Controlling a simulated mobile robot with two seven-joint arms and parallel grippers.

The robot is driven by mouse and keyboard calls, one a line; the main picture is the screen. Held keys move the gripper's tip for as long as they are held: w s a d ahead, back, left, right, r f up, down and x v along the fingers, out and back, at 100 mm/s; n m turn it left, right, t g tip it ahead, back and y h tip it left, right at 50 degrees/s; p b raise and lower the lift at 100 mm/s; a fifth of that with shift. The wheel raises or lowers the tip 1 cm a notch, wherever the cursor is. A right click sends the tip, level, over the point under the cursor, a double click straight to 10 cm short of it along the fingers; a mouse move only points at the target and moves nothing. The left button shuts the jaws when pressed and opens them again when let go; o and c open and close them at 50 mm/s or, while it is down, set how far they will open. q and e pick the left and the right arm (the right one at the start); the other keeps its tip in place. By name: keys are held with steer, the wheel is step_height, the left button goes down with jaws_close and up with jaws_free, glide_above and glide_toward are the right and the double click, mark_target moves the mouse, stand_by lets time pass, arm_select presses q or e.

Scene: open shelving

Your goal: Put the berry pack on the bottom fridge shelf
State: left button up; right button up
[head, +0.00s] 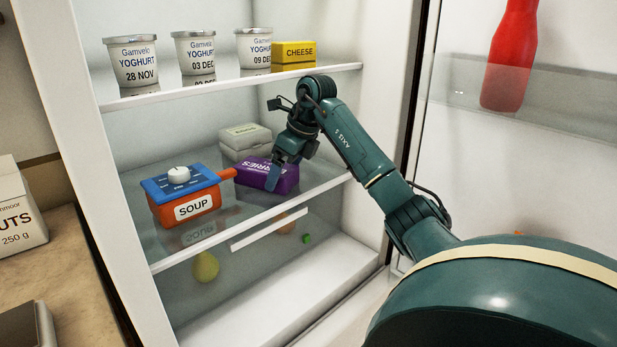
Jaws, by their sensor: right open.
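The berry pack is a purple box (287,183) with partly covered white lettering, lying on the lower glass shelf (221,236) in the fridge. My right gripper (275,174) is open and points down at the pack, with a finger in front of part of it. I cannot tell whether the fingers touch the pack or straddle it. My left gripper is not in view.
An orange soup pot (187,197) with a blue lid stands left of the pack, its handle reaching towards it. A pale carton (245,140) lies behind. Yoghurt pots and a yellow cheese box (293,54) stand on the shelf above. A pear (205,267) lies below.

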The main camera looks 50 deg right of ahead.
steer(key=s, duration=0.2)
steer(key=s+d+b, duration=0.1)
steer(key=s, duration=0.3)
steer(key=shift+d+f, duration=0.15)
steer(key=shift+d, duration=0.25)
steer(key=shift+s+b, duration=0.3)
steer(key=shift+s, duration=0.05)
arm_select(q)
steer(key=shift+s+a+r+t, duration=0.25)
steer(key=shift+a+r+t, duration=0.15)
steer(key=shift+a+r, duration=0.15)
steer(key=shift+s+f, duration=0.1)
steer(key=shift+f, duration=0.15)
